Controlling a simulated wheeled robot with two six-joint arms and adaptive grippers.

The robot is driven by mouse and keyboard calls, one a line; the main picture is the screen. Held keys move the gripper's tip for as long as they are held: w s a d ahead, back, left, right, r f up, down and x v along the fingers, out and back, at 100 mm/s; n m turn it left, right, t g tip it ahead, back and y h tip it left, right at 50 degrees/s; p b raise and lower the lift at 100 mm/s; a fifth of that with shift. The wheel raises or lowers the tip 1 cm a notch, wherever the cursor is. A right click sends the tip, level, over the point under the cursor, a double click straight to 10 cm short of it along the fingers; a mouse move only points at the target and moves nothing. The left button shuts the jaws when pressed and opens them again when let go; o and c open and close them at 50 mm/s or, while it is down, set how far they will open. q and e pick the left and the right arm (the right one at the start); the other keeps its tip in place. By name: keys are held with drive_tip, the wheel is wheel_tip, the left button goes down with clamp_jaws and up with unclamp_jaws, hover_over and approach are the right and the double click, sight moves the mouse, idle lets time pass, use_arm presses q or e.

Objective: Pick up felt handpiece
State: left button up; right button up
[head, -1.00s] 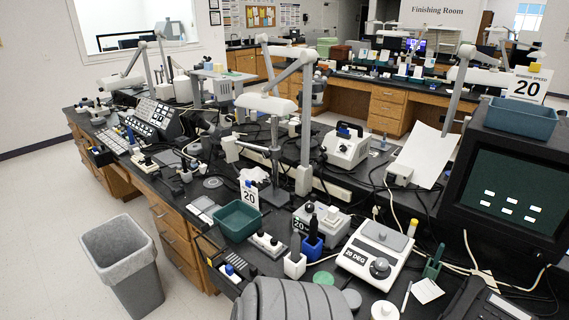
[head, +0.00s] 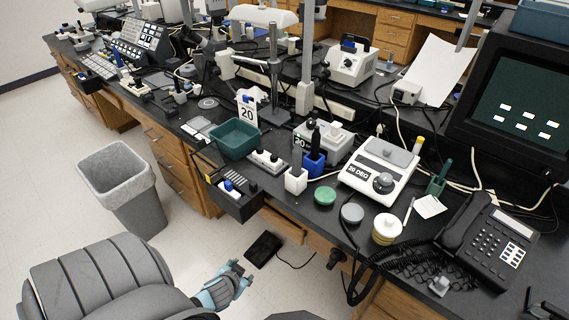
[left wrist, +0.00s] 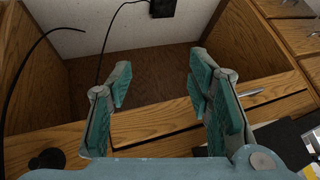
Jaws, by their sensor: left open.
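I cannot tell for sure which object is the felt handpiece. A dark upright handpiece (head: 315,138) stands in a blue holder (head: 313,164) on the black bench, with a white block-like holder (head: 296,181) in front of it. A green holder (head: 436,186) with a green upright piece stands further right, beside the white 20 DEG device. My left gripper (head: 240,271) is low, in front of and below the bench edge, apart from these things. In the left wrist view it (left wrist: 160,88) is open and empty, facing the wooden underside of the bench. My right gripper is not in view.
A black drawer tray (head: 240,203) juts from the bench front above my left gripper. A teal bin (head: 235,139), the 20 DEG device (head: 379,170), round tubs (head: 388,229) and a telephone (head: 489,245) crowd the bench. A grey trash can (head: 124,187) stands left on open floor.

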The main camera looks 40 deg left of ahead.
use_arm(q)
drive_tip(key=w+a+r+t+y+b, duration=0.1)
drive_tip(key=w+a+r+t+b, duration=0.25)
drive_tip(key=w+r, duration=0.5)
drive_tip(key=n+t+b, duration=0.2)
drive_tip(key=t+b, duration=0.1)
drive_tip(key=t, duration=0.5)
approach(295, 156)
drive_tip(key=shift+g, duration=0.25)
drive_tip(key=x, duration=1.1)
drive_tip(key=shift+d+r, duration=0.1)
drive_tip(key=shift+r, duration=0.2)
drive_tip(key=shift+w+f, duration=0.1)
drive_tip(key=shift+w, duration=0.15)
drive_tip(key=shift+s, duration=0.1)
clamp_jaws()
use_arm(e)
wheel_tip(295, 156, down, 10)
